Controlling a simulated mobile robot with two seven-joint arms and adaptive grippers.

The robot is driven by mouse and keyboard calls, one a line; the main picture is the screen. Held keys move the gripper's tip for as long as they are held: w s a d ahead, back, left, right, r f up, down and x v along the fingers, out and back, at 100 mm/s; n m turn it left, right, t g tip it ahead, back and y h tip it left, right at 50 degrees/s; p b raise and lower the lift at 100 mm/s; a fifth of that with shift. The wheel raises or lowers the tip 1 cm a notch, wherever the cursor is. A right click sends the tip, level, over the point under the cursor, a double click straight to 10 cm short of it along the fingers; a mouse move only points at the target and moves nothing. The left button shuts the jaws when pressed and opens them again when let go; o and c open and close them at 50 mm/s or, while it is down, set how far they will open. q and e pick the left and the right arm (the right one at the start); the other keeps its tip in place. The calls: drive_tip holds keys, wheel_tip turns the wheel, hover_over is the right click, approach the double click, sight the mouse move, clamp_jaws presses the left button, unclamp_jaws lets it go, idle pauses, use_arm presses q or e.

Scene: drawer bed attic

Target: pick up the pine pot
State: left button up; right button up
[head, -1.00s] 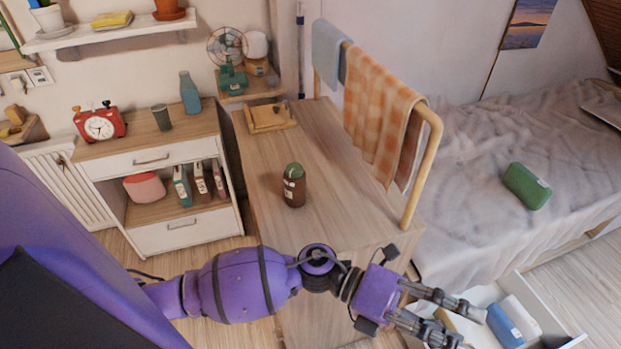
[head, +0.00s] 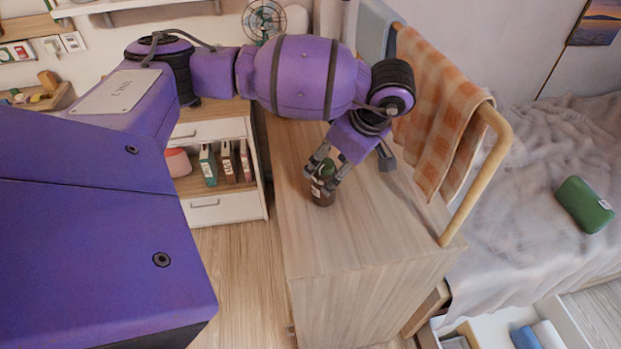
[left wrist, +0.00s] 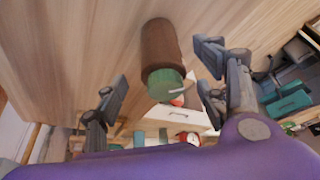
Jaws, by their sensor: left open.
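The pine pot, a brown jar with a green top (head: 322,188), stands upright on the wooden desk or cabinet top (head: 300,232). My left gripper (head: 325,172) reaches down over it from above, its fingers on either side of the jar's upper part in the head view. In the left wrist view the jar (left wrist: 160,50) lies ahead between the two spread fingers, with a gap on each side. The left gripper is open and holds nothing. Part of the jar's top is hidden by the fingers in the head view. My right gripper is not in view.
A wooden rail (head: 480,185) with an orange checked towel (head: 440,105) rises just right of the gripper. A low cabinet with books (head: 226,162) stands left. A bed with a green case (head: 584,204) is at right. The desk's near part is clear.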

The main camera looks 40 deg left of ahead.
use_arm(q)
drive_tip(key=x, duration=0.5)
drive_tip(key=shift+s+d+f+p, duration=0.1)
drive_tip(key=shift+s+f+p, duration=0.1)
drive_tip(key=shift+p, duration=0.15)
drive_tip(key=shift+c, duration=0.5)
drive_tip(key=c, duration=1.2)
drive_tip(key=shift+w+r, duration=0.1)
drive_tip(key=shift+r, duration=0.05)
